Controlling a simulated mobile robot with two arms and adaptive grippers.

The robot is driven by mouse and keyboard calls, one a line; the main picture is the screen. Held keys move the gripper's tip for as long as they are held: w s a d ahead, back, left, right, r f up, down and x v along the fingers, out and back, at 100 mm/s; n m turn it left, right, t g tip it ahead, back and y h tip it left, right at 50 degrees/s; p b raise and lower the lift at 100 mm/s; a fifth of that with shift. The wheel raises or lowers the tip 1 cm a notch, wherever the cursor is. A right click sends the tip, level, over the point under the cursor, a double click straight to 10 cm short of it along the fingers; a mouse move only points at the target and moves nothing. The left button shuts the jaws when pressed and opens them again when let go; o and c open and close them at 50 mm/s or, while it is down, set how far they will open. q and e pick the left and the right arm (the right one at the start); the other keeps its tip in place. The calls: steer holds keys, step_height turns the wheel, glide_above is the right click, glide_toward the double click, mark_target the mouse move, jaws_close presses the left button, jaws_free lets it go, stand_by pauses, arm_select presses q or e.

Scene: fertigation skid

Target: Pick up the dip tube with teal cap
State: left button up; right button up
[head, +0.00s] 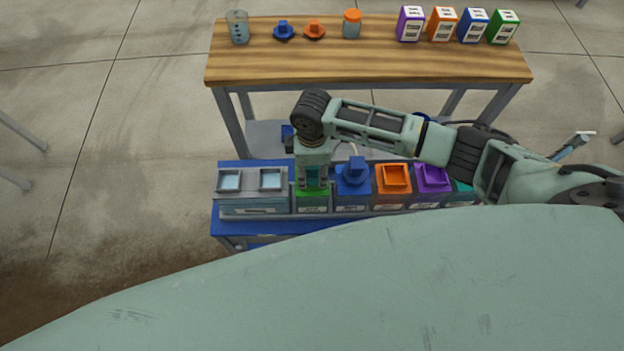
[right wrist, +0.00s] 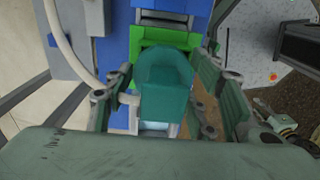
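The teal cap (right wrist: 165,85) of the dip tube is in the middle of the right wrist view, in front of the green tank's opening (right wrist: 150,36). The tube below the cap is hidden. My right gripper (right wrist: 163,108) has one finger on each side of the cap; a narrow gap shows at the left finger, and contact at the right one is unclear. In the head view my right gripper (head: 312,184) points down over the green tank (head: 312,202) and mostly covers the cap. My left gripper is in neither view.
Beside the green tank are a blue tank with a blue cap (head: 352,172), an orange tank (head: 393,178), a purple tank (head: 432,178) and a two-window box (head: 250,190). A wooden table (head: 370,65) behind holds jars, caps and coloured boxes. A pale hose (right wrist: 66,45) runs left of the fingers.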

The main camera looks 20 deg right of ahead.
steer(key=c, duration=0.9)
